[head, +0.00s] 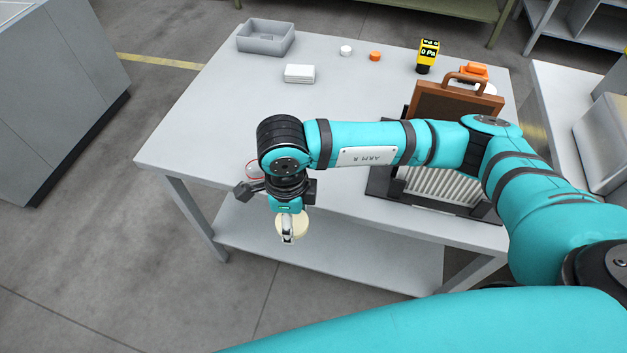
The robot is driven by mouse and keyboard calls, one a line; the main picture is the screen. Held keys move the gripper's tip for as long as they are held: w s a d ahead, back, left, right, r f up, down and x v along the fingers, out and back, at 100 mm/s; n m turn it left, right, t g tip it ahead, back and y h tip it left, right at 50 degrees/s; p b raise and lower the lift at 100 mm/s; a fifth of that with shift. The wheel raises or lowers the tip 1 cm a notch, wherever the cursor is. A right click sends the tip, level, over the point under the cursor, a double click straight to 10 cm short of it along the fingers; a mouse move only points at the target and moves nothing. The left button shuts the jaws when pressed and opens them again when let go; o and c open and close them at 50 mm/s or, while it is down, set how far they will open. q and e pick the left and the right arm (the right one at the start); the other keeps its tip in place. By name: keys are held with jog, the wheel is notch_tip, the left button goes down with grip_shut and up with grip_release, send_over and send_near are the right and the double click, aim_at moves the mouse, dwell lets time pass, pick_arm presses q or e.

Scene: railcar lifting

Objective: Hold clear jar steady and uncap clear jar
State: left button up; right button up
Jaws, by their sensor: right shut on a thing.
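My right gripper (288,236) points down just off the table's front edge. It is shut on a cream round thing (301,226), which shows partly behind its fingers. I cannot tell whether this is the jar's cap or another part. A small whitish thing with a red rim (253,170) shows on the table behind my right wrist, mostly hidden. I cannot tell whether it is the clear jar. No other clear jar shows. My left gripper is not in view.
The grey table (200,130) holds a grey bin (266,38), a white box (299,73), a white cap (346,50), an orange cap (375,56), a yellow gauge (428,55) and a brown case (455,100). The table's left part is clear.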

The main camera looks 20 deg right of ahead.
jog(key=shift+s+d+f, duration=0.1)
jog(key=shift+s+d, duration=0.05)
jog(key=shift+d, duration=0.35)
jog(key=p, duration=0.4)
send_over(314, 173)
jog(key=s, duration=0.2)
jog(key=shift+a+f, duration=0.3)
jog(key=shift+f, duration=0.45)
jog(key=shift+w+d+f, duration=0.1)
jog(key=shift+w, duration=0.05)
notch_tip(314, 173, down, 3)
jog(key=shift+r+p, duration=0.15)
jog(key=shift+p, duration=0.55)
jog(key=shift+f, duration=0.3)
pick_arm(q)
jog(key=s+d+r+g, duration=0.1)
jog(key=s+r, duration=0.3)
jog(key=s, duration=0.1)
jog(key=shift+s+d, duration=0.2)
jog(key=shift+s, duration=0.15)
pick_arm(e)
jog(key=shift+f, duration=0.1)
jog(key=shift+f+b, duration=0.2)
jog(key=shift+b, duration=0.1)
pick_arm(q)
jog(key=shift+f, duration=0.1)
pick_arm(e)
jog(key=o, duration=1.3)
